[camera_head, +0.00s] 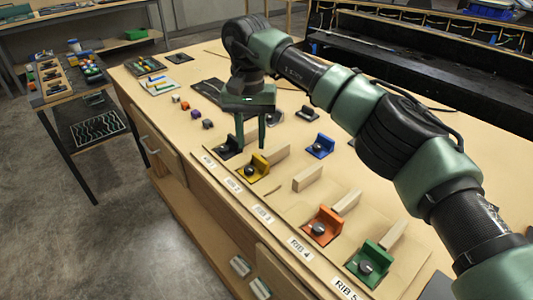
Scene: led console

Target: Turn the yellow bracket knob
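My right gripper (250,146) points down just above and behind the yellow bracket in the picture. Its two fingers are apart with nothing seen between them. I cannot tell from this one view how high the fingertips are above the bracket. My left gripper is not in view.
A black bracket (227,149) stands close left of the gripper. A blue bracket (321,146), an orange bracket (325,222) and a green bracket (371,260) stand to the right. Small coloured cubes (195,114) are at left.

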